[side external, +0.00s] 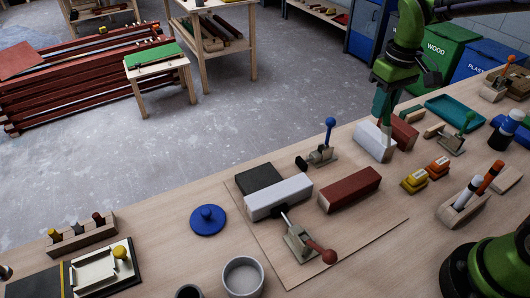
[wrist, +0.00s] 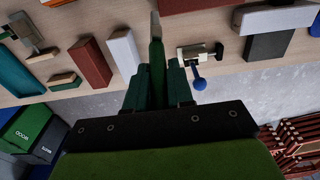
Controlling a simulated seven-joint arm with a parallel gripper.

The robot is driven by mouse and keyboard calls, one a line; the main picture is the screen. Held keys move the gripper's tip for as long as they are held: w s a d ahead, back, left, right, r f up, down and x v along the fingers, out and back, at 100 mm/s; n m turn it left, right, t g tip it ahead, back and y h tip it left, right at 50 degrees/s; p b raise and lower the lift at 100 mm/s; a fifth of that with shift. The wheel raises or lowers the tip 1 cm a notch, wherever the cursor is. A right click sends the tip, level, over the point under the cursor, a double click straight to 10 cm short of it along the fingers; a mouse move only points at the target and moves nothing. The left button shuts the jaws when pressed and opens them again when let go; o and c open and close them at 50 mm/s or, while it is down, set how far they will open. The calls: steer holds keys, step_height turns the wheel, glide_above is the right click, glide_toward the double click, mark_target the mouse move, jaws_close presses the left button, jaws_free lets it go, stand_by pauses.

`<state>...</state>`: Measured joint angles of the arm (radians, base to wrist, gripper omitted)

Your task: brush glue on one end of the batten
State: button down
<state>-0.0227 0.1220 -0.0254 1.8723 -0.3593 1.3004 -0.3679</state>
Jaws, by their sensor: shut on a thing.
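My gripper (side external: 383,106) is shut on a slim brush, with its green handle (wrist: 157,62) between the fingers and its pale tip (wrist: 155,24) pointing away from them. In the side view the brush (side external: 387,138) hangs down in front of a white block (side external: 370,143) and a red block (side external: 404,133); I cannot tell whether it touches them. A white batten (side external: 280,198) lies on a thin board, with a red-knobbed clamp (side external: 300,241) at its front side. A red batten (side external: 350,190) lies to its right. The white batten also shows in the wrist view (wrist: 280,19).
A blue-knobbed clamp (side external: 322,155) stands behind the battens, and a dark block (side external: 260,179) lies behind the white one. A grey cup (side external: 243,277) and a blue lid (side external: 208,220) stand at the front left. A teal tray (side external: 455,111) and a marker holder (side external: 466,208) are to the right.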

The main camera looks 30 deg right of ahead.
steer(key=shift+a, duration=0.1)
steer(key=w+a+r+m+t+y, duration=0.1)
steer(key=w+a+r+y, duration=0.1)
steer(key=a, duration=0.5)
steer(key=w+a+r+t+y, duration=0.1)
steer(key=w+a+r, duration=0.15)
steer(key=a, duration=0.45)
steer(key=shift+s+d+f, duration=0.1)
steer(key=shift+s+f, duration=0.1)
steer(key=shift+f, duration=1)
steer(key=shift+s+d+f, duration=0.1)
steer(key=shift+s+f, duration=0.05)
steer(key=shift+f, duration=1)
